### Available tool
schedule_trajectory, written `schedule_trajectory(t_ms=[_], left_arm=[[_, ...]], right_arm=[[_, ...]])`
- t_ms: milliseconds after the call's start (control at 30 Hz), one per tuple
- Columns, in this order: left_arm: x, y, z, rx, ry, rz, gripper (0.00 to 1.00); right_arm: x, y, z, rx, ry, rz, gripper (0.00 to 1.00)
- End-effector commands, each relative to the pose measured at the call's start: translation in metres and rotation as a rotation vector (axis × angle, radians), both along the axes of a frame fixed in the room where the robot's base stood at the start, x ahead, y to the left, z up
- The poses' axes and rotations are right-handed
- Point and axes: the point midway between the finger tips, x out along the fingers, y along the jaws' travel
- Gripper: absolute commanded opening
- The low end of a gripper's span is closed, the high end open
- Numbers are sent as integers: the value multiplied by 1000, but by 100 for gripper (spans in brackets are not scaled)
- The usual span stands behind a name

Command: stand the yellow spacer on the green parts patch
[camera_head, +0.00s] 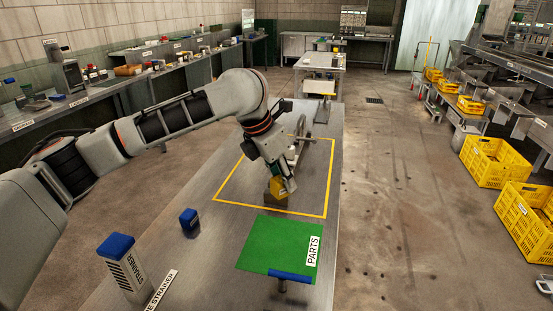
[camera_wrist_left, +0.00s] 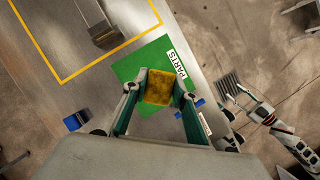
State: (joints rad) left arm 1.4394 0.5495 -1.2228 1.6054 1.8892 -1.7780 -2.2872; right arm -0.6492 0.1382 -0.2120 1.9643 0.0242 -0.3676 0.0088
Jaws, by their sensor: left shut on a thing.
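The yellow spacer (camera_wrist_left: 158,87) is a small block between the fingers of my left gripper (camera_wrist_left: 157,88). In the head view the gripper (camera_head: 281,187) is shut on the spacer (camera_head: 277,186), over the front part of the yellow-outlined area. The green parts patch (camera_head: 272,247), with a PARTS label, lies flat on the metal table nearer the viewer. In the left wrist view the patch (camera_wrist_left: 130,69) shows behind the spacer, partly hidden by the fingers. My right gripper (camera_wrist_left: 240,101) is small at the right of that view; its jaws are unclear.
A grey metal block (camera_head: 277,200) is below the gripper. Most of the patch is clear.

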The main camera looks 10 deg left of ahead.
Motion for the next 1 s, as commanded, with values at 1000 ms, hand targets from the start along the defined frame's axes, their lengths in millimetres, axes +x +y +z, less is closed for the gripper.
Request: schedule_trajectory(t_ms=[1000], left_arm=[[3,-2,-154,3,0,-73,6]], right_arm=[[-5,0,-28,-2,16,2,40]])
